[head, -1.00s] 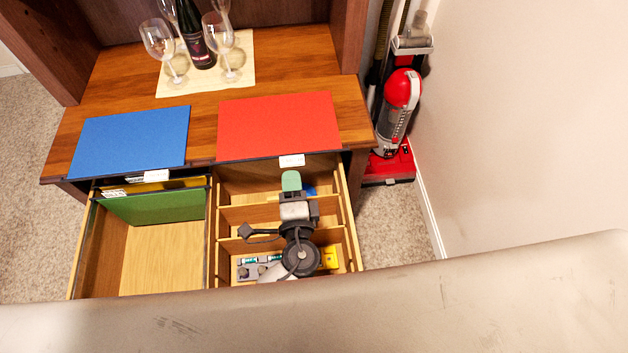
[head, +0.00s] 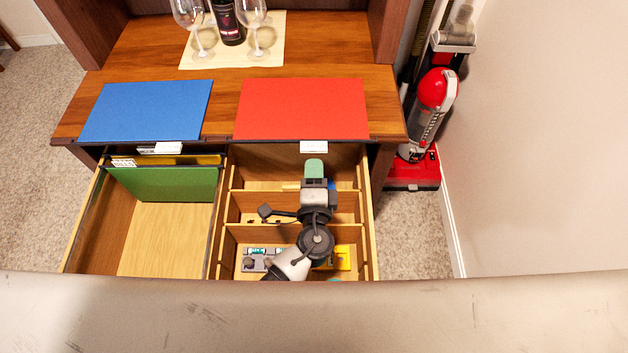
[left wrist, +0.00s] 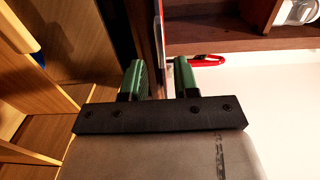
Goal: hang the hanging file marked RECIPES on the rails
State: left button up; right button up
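A red file (head: 302,108) and a blue file (head: 146,110) lie flat on the wooden top. Each has a white tab at its front edge, the red file's tab (head: 313,147) and the blue file's tab (head: 167,148); I cannot read either. A green file (head: 165,184) hangs in the left bay of the open drawer, with a yellow file (head: 207,160) behind it. The bay's side rail (head: 216,215) runs front to back. My left gripper (head: 313,168) is just in front of the red file's tab, over the right bay. In the left wrist view its green fingers (left wrist: 159,78) stand apart. My right gripper is out of view.
The right bay has wooden dividers (head: 250,226) and small items, including a yellow one (head: 343,258). Glasses and a bottle (head: 229,20) stand on a mat (head: 198,60) at the back. A red vacuum cleaner (head: 433,95) stands right of the hutch. The left bay's front part is empty.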

aim_at(314, 151)
pick_arm(q)
jog(key=w+b, duration=0.2)
jog(key=w, duration=0.4)
dwell(0.3)
grip_shut()
jog(key=shift+r, duration=0.2)
